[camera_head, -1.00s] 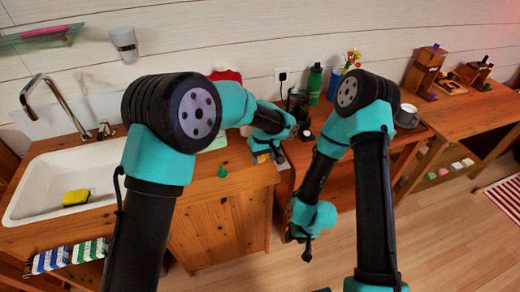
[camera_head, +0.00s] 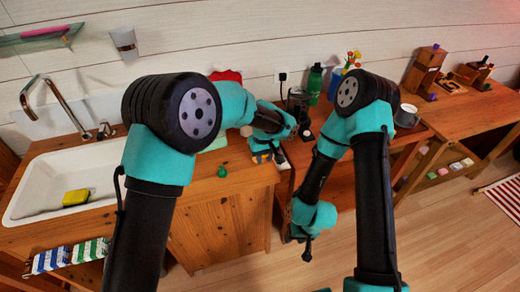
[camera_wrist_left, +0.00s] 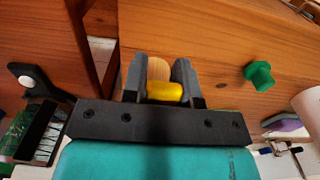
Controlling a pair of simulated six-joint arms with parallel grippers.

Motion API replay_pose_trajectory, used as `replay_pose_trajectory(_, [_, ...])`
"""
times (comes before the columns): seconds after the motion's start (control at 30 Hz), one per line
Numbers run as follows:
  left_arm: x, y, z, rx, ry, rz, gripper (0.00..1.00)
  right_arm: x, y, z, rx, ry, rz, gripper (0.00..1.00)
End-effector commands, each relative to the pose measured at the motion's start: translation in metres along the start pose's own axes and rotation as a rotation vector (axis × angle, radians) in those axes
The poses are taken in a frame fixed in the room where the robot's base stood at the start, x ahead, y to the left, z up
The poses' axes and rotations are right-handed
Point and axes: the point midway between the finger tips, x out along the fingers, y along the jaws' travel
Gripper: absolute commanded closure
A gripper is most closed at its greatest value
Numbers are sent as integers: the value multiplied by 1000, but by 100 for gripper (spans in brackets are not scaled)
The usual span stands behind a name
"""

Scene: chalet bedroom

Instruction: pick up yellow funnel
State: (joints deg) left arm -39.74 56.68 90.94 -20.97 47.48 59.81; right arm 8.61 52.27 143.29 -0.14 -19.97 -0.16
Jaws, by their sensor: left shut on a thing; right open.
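My left gripper (camera_wrist_left: 160,80) is shut on the yellow funnel (camera_wrist_left: 165,91), which shows as a small yellow part between the two grey fingers in the left wrist view. A rounded tan, wood-coloured part (camera_wrist_left: 159,68) shows just beyond it; I cannot tell what it belongs to.
A small green object (camera_head: 222,171) lies on the counter (camera_head: 205,190) left of the left gripper. A white sink (camera_head: 40,185) with a yellow sponge (camera_head: 76,197) is at left. A green bottle (camera_head: 314,84) and a grey mug (camera_head: 407,116) stand behind the right arm.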

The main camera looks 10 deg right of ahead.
Motion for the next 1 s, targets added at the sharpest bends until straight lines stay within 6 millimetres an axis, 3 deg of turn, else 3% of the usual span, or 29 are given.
replay_pose_trajectory(0.27, [-1,0,0,0,0,0,96,0,0,0,0,0,0,57])
replay_pose_trajectory(0.43, [-12,1,0,0,2,2,96,0,0,0,0,0,0,57])
replay_pose_trajectory(0.8, [-74,0,0,0,2,2,96,0,0,0,0,0,0,57])
replay_pose_trajectory(1.0, [-96,0,0,1,1,1,96,0,0,0,0,0,0,57])
